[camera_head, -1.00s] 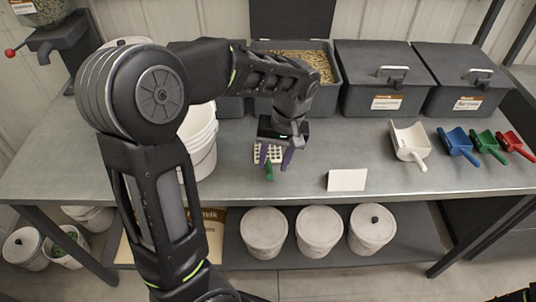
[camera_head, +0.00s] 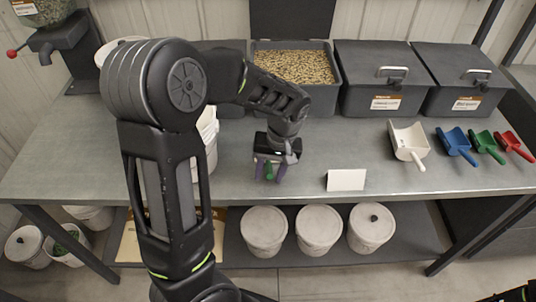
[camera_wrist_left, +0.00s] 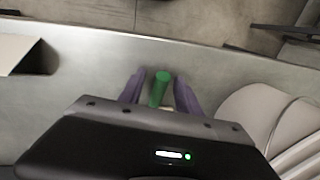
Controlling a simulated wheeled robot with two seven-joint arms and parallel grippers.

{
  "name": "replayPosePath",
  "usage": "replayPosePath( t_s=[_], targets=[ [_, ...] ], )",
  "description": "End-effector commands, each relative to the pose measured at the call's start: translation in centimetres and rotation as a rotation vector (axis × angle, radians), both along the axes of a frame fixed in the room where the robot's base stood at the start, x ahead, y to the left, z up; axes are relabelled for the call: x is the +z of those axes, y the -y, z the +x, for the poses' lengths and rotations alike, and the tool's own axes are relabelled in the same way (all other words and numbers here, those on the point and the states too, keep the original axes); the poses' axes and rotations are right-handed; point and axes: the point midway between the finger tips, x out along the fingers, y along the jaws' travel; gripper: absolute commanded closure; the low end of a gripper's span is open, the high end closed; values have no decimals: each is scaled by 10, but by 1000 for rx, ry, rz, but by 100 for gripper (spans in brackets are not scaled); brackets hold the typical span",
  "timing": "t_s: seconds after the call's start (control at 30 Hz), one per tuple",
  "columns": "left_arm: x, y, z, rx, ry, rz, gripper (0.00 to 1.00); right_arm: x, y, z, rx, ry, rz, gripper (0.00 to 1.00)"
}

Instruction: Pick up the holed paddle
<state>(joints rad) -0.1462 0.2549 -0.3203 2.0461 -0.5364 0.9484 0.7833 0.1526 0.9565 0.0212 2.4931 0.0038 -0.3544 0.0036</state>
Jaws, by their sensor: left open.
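The holed paddle's green handle (camera_head: 268,171) shows on the bench in the head view, left of the white card. Its pale holed plate is almost wholly hidden under my left gripper. In the left wrist view the green handle (camera_wrist_left: 159,89) points away from the gripper body, with a sliver of pale plate at its base. My left gripper (camera_head: 269,173) is open, its purple fingers on either side of the handle. In the left wrist view the left gripper (camera_wrist_left: 160,92) shows a gap between each finger and the handle.
A blank white card (camera_head: 346,180) stands to the right. White, blue, green and red scoops lie further right, the white scoop (camera_head: 408,146) nearest. An open grain bin (camera_head: 330,93) stands behind. White buckets (camera_head: 209,140) stand close on the left. The bench's front edge is near.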

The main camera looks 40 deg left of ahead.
Motion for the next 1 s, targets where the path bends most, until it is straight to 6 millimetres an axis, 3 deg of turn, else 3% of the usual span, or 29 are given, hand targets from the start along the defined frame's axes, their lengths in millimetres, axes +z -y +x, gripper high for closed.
replayPosePath(
  t_s=[0.1, 0.6, 1.0],
  targets=[
    [0, 0, 0, 0, 0, 0, 60, 0, 0, 0, 0, 0, 0, 64],
    [0, 0, 0, 0, 0, 0, 100, 0, 0, 0, 0, 0, 0, 64],
    [0, 0, 0, 0, 0, 0, 100, 0, 0, 0, 0, 0, 0, 64]
  ],
)
